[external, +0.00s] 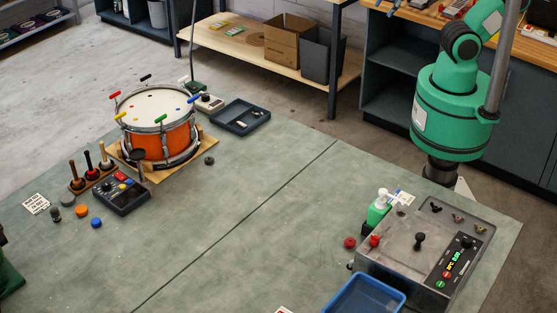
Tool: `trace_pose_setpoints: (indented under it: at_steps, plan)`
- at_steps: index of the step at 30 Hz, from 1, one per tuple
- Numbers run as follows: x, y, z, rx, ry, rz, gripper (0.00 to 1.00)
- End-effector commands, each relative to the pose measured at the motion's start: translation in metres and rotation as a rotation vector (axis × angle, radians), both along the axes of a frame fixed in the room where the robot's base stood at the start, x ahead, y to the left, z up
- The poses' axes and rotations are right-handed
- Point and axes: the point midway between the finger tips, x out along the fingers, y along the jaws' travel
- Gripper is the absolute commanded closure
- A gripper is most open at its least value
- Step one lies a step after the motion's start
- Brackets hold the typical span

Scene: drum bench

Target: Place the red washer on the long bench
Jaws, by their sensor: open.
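A small red round piece (349,243), which looks like the red washer, lies flat on the grey-green top (230,235), left of a grey machine box. A second red piece (375,240) sits on or against the box's left corner. Whether either has a hole is too small to tell. A wood-topped bench (535,50) with dark cabinets runs along the back right; I cannot tell which surface is the long bench. My green arm (452,110) stands at the right and leaves the picture at the top. My gripper is not identifiable in the frame.
The grey machine box (410,250), a green bottle (379,207) and a blue tray (365,298) crowd the lower right. An orange drum (160,140), control box (120,193), mallets and coloured discs (82,210) occupy the left. The middle of the top is clear.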

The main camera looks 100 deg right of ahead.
Motion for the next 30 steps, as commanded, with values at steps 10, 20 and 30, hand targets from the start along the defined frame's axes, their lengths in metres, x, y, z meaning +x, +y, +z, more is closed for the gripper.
trace_pose_setpoints:
  at_steps: [10,20,30]
  plan:
    - [0.000,0.000,0.000,0.000,0.000,0.000,0.51]
    - [0.004,0.002,0.002,-0.005,0.003,0.018,0.51]
    - [0.047,0.028,0.008,-0.065,0.047,0.207,0.51]
